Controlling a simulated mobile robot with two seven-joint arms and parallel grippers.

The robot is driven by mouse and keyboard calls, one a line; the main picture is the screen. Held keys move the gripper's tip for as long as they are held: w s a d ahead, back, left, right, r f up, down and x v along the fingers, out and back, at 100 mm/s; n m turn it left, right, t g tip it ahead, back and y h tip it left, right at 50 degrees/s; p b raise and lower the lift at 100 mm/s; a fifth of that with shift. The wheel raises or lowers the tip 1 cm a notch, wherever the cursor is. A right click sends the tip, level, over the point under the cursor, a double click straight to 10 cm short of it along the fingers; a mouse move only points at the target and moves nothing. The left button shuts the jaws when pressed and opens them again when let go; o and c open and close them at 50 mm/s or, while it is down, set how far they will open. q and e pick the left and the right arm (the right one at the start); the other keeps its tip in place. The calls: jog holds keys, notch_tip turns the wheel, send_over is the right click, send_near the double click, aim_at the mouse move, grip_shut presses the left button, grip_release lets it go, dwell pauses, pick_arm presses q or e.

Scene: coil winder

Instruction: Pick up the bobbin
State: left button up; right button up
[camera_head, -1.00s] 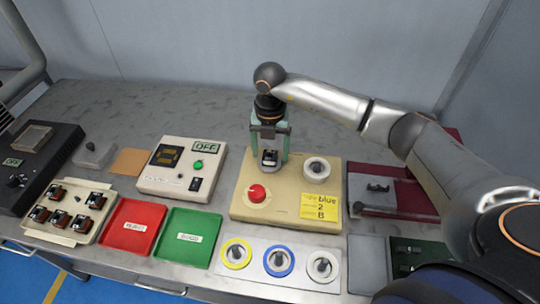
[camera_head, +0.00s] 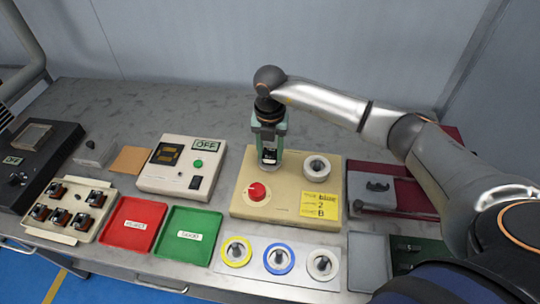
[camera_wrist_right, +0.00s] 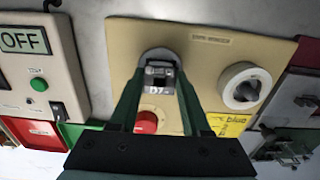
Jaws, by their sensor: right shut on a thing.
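The bobbin (camera_head: 269,154) is a small dark and grey piece with a pale mark on its front. It sits at the back left of the beige coil winder (camera_head: 234,207). My right gripper (camera_head: 269,150) reaches down from above, its green fingers shut on the bobbin's two sides. In the right wrist view the bobbin (camera_wrist_right: 159,76) shows between the fingertips (camera_wrist_right: 160,84), over a round grey spot on the winder. Whether it still touches the winder I cannot tell. My left gripper is not in view.
The winder carries a red knob (camera_head: 256,191), a white spool (camera_head: 316,168) and a yellow note (camera_head: 319,206). Left are an OFF tester (camera_head: 160,183), green tray (camera_head: 187,252), red tray (camera_head: 129,239) and a parts tray (camera_head: 45,231). A spool plate (camera_head: 252,262) lies in front.

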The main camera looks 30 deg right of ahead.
grip_shut()
jog(key=shift+r, duration=0.1)
jog(key=shift+r, duration=0.45)
notch_tip(320, 180, up, 3)
jog(key=shift+a+f+b, duration=0.15)
jog(key=shift+f+b, duration=0.05)
jog(key=shift+b, duration=0.25)
jog(key=s+a+r+b, duration=0.1)
jog(key=s+a+r, duration=0.8)
jog(key=a, duration=0.1)
jog(key=shift+s+r, duration=0.2)
jog(key=shift+w+a, duration=0.1)
jog(key=shift+a, duration=0.05)
